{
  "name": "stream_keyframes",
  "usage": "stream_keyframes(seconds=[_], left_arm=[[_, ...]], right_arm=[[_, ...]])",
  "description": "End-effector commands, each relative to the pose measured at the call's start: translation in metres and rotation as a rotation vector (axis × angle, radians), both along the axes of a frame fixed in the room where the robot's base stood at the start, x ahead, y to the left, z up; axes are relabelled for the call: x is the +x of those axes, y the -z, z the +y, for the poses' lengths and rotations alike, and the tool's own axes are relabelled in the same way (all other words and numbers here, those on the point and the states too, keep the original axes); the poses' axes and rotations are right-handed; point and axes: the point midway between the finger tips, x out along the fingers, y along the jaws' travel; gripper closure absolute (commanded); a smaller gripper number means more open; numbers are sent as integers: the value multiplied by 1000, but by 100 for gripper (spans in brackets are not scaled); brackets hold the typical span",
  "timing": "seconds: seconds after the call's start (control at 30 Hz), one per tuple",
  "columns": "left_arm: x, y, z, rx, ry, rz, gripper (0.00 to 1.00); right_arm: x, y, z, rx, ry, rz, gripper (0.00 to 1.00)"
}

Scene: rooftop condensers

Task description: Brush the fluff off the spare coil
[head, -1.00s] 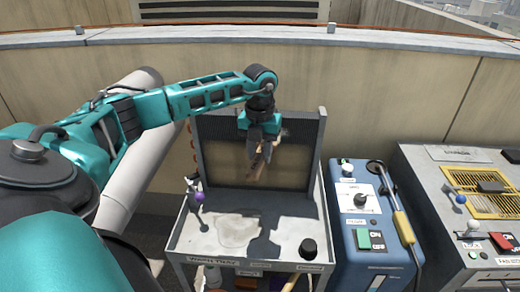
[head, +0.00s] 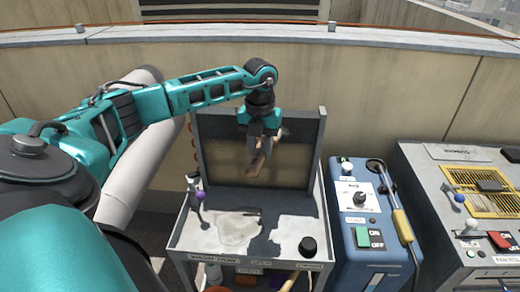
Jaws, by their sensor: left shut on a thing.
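The spare coil (head: 222,157) stands upright at the back of a grey metal bench, dark finned with a broad tan patch of fluff (head: 226,172) over its middle and lower face. My left gripper (head: 262,148) is in front of the coil's upper right half, pointing down, shut on a brush with a brown wooden handle (head: 258,164). The gripper hides part of the brush, and I cannot tell whether its bristles touch the coil. My right gripper is out of view.
The bench top (head: 285,232) has a pale wet-looking patch, a black knob (head: 308,247) and a purple-knobbed lever (head: 200,196). A blue machine (head: 362,205) with a green switch stands close on the right. A grey console (head: 445,185) is beyond it.

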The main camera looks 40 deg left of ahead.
Motion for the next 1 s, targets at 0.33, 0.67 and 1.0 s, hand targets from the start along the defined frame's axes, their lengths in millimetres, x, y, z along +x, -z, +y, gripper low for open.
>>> stream_keyframes(seconds=[0.33,0.67,1.0], left_arm=[[0,2,0,0,0,1,100],[1,26,0,0,0,1,100],[1,32,0,0,0,-1,100]], right_arm=[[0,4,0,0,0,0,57],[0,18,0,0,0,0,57],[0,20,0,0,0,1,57]])
